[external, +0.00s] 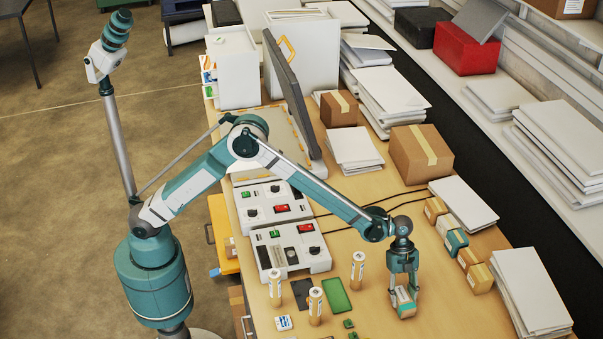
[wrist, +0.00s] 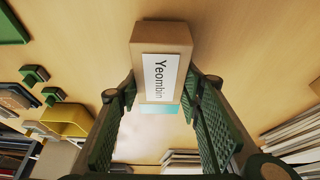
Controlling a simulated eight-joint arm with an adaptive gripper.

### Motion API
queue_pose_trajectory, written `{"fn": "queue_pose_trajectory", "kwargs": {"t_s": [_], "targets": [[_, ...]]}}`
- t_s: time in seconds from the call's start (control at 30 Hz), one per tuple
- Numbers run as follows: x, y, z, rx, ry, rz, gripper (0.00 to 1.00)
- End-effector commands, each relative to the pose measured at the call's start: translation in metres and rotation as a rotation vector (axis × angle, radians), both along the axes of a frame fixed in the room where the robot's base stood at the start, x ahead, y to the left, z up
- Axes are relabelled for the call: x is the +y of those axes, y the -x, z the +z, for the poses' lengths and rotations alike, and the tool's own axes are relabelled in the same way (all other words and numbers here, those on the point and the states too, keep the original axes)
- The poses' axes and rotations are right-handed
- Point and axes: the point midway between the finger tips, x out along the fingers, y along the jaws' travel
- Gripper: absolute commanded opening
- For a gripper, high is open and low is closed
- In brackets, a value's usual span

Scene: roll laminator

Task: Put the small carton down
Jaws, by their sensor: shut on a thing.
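My gripper (external: 403,283) is shut on a small brown carton (external: 403,307) over the front right part of the wooden table (external: 440,312). In the wrist view the carton (wrist: 160,36) sits between the two green fingers of my gripper (wrist: 160,92). A white label reading "Yeombin" faces the camera, with a pale teal band below it. The carton's lower end is close to the tabletop; I cannot tell whether it touches.
Several small cartons (external: 468,258) stand in a row to the right. A green plate (external: 336,298) and upright white-orange cylinders (external: 358,268) stand to the left. White stacks (external: 528,290) lie at the right edge. Bare table surrounds the held carton.

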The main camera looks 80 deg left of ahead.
Motion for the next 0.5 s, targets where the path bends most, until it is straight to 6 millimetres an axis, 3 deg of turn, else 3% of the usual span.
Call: {"fn": "queue_pose_trajectory", "kwargs": {"t_s": [0.5], "targets": [[0.0,0.0001,-0.0096,0.0,0.0,0.0,0.18]]}}
